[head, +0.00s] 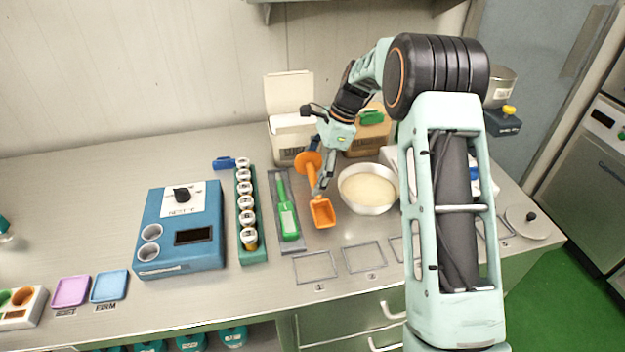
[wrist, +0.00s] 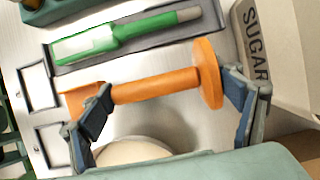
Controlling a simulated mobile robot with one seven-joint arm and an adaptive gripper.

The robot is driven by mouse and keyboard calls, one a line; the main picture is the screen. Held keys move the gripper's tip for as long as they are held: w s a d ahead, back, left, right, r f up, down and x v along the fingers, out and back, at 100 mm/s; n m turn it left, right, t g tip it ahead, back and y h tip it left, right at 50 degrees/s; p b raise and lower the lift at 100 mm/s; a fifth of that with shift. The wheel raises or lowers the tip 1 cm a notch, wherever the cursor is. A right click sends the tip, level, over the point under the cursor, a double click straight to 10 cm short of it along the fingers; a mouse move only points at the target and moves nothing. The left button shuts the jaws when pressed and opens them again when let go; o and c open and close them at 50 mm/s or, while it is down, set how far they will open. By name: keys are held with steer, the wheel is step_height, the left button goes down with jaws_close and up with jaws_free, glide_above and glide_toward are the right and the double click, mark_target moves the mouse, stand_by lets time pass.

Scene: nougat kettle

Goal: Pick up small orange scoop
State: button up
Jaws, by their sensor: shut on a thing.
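The small orange scoop (head: 322,212) shows beside the bowl, with a round disc at one end of its handle and a squared scoop at the other. The wrist view shows its handle (wrist: 155,86) crossing between my fingers. My gripper (head: 321,182) reaches down over it. In the wrist view my gripper (wrist: 166,90) has its fingers wide apart along the scoop's length, one by the scoop end and one at the disc, shut on the scoop. The left finger hides part of the scoop end. I cannot tell whether it is clear of the counter.
A green-handled tool (head: 287,222) lies on a grey tray just left of the scoop. A bowl of pale contents (head: 368,189) stands close on the right. A white box (head: 290,135) and a brown box (head: 368,137) stand behind. A vial rack (head: 253,190) is further left.

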steer(key=s+d+r+p, duration=0.2)
steer(key=d+r, duration=0.4)
steer(key=r, duration=0.2)
steer(key=s+d+r+p, duration=0.1)
steer(key=s+d+r, duration=0.1)
steer(key=d+r, duration=0.5)
steer(key=shift+s+r+p, duration=0.3)
steer(key=shift+r+p, duration=0.05)
steer(key=shift+d, duration=0.1)
steer(key=shift+w, duration=0.1)
